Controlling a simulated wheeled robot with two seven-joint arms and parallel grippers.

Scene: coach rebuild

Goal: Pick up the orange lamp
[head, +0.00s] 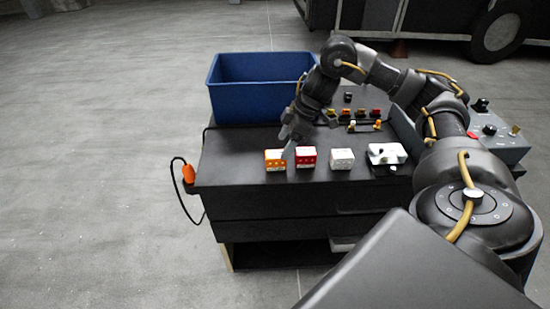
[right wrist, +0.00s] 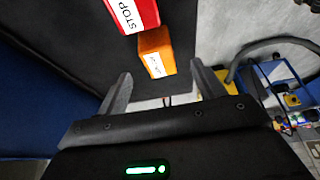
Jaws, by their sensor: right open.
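The orange lamp (head: 275,161) is a small block with a white label, at the left end of a row on the dark cabinet top, near its front edge. My right gripper (head: 288,135) is just behind and above it, pointing down. In the right wrist view the orange lamp (right wrist: 155,52) lies just beyond the fingertips, between their lines. The right gripper (right wrist: 162,82) is open and empty there. My left gripper is not in view.
A red STOP block (head: 306,157) stands close beside the orange lamp, with a white block (head: 342,159) and a white switch unit (head: 386,155) further right. A blue bin (head: 262,88) is behind. Several small parts (head: 355,118) stand behind the row. Left of the lamp is clear.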

